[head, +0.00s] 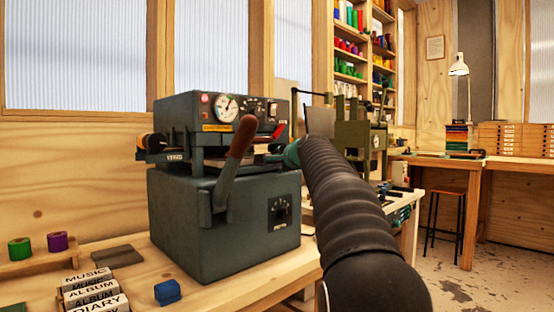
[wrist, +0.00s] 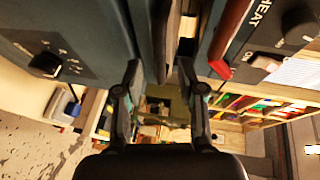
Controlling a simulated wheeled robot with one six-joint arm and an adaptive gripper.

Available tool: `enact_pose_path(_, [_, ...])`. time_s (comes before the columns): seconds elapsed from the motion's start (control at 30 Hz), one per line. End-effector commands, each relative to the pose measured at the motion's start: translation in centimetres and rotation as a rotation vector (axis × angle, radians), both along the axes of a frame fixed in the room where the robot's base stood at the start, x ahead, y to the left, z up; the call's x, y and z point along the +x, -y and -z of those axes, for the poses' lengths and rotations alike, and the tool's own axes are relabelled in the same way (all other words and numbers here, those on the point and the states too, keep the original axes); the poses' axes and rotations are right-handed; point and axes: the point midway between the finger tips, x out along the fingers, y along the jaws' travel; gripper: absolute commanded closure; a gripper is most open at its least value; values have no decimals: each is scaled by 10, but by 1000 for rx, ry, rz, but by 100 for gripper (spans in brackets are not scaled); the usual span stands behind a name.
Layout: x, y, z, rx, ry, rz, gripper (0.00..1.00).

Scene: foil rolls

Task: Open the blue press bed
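The blue-grey press (head: 200,215) stands on the bench left of centre in the head view, with a gauge and dials on its upper housing. Its bed (head: 178,158) is the layer between the housing and the lower body. A large lever with a brown grip stands at the front (head: 240,145). In the wrist view, turned sideways, the lower body (wrist: 75,35) is on the left and the upper housing on the right. My gripper (wrist: 160,76) is open, with its two fingers apart on either side of the bed's edge (wrist: 162,40). Contact cannot be told. In the head view my arm hides the fingers.
A red-tipped lever (wrist: 222,70) sticks out close to my right finger in the wrist view. Type blocks (head: 90,292), a blue block (head: 167,292) and foil rolls (head: 57,241) lie on the bench at the left. Another machine (head: 352,140) stands behind my arm.

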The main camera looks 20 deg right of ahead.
Motion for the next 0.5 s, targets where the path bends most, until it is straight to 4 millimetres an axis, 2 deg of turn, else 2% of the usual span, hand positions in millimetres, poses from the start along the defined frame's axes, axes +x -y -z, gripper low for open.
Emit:
enact_pose_path(0.2, [18,1,3,1,0,0,61])
enact_pose_path(0.5, [20,1,4,1,0,0,61])
